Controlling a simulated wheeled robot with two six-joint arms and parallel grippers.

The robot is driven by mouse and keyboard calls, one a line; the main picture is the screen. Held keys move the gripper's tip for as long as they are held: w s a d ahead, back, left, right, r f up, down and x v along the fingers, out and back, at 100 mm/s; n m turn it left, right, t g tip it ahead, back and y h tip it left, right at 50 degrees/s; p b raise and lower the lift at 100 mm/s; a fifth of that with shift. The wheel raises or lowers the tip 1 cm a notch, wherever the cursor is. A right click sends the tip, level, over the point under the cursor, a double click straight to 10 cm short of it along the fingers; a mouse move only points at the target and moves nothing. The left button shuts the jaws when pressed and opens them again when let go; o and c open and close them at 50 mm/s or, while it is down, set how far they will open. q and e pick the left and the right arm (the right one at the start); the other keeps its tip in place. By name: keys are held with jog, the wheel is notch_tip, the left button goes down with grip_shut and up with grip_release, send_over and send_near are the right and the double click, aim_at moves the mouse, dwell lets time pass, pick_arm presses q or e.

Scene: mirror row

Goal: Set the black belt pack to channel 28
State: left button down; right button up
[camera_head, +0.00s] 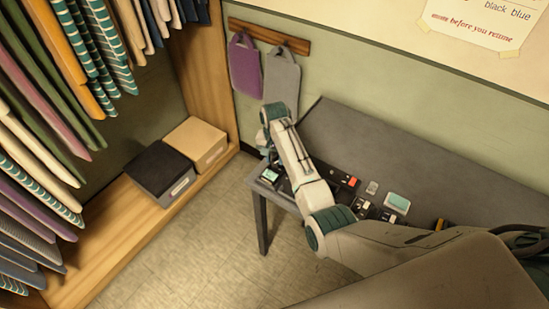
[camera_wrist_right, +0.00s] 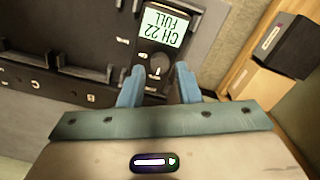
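A black belt pack (camera_wrist_right: 145,50) shows in the right wrist view. A small round knob (camera_wrist_right: 156,64) sits beside the screen on the pack's face. My right gripper (camera_wrist_right: 159,80) has its two blue fingers apart, one on each side of the knob area; I cannot tell whether they touch the pack. In the head view a dark pack with a pale screen (camera_head: 270,175) lies at the table's left end, by my right arm, which hides part of the row. My left gripper is not in view.
The grey table (camera_head: 375,150) holds several other small devices along its front edge. A black box (camera_head: 160,168) and a tan box (camera_head: 197,143) stand on the wooden shelf at left, below hanging clothes. Purple (camera_head: 244,65) and grey (camera_head: 282,78) bags hang on the wall.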

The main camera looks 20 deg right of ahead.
jog(key=shift+f, duration=0.95)
jog(key=shift+c, duration=0.4)
grip_shut()
